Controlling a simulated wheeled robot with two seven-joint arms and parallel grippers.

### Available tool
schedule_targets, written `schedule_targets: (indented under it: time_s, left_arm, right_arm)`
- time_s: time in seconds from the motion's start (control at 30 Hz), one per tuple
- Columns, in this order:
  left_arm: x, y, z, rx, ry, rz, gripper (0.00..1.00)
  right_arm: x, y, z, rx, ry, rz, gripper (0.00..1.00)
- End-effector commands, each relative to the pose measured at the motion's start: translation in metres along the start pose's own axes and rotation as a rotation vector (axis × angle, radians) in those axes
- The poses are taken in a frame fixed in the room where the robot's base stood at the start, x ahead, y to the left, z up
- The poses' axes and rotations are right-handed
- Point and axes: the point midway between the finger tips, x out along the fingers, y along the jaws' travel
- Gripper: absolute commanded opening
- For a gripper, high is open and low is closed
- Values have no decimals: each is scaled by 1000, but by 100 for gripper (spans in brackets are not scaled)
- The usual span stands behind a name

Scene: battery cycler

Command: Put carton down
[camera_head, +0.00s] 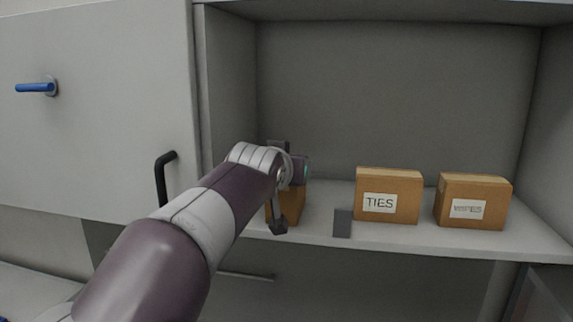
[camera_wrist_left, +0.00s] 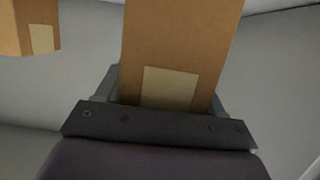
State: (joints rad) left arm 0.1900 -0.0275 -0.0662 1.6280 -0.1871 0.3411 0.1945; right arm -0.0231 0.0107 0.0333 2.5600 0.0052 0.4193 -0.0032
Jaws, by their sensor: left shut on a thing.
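A brown carton (camera_head: 297,205) is at the left part of the open shelf, mostly hidden behind my left gripper (camera_head: 279,220) in the head view. My left gripper is shut on this carton. In the left wrist view the carton (camera_wrist_left: 180,45) stands up between the jaws, with a blank tan label (camera_wrist_left: 169,88) near the gripper. I cannot tell whether the carton's underside touches the shelf. The shelf board (camera_head: 330,195) runs under it. My right gripper is not in view.
A carton labelled TIES (camera_head: 400,183) and another labelled carton (camera_head: 485,190) stand to the right on the shelf. A small dark grey plate (camera_head: 342,223) is at the shelf's front edge. A cabinet door with a black handle (camera_head: 162,180) is at left.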

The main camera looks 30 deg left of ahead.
Motion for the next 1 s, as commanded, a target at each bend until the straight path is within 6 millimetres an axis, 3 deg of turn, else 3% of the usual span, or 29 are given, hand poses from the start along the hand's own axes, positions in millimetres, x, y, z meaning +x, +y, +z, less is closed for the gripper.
schedule_targets:
  time_s: [0.07,0.1,0.17,0.53,0.8,1.0]
  left_arm:
    - [0,0,-1,0,2,0,25]
    - [0,0,0,0,0,0,74]
    - [0,0,0,0,0,0,93]
    - [-8,0,1,0,2,0,93]
    - [-76,0,3,0,7,1,93]
    - [-113,1,1,0,2,2,93]
  right_arm:
    - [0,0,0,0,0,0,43]
    - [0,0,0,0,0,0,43]
    - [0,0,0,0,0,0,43]
    - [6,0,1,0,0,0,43]
    - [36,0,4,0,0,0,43]
    - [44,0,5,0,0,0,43]
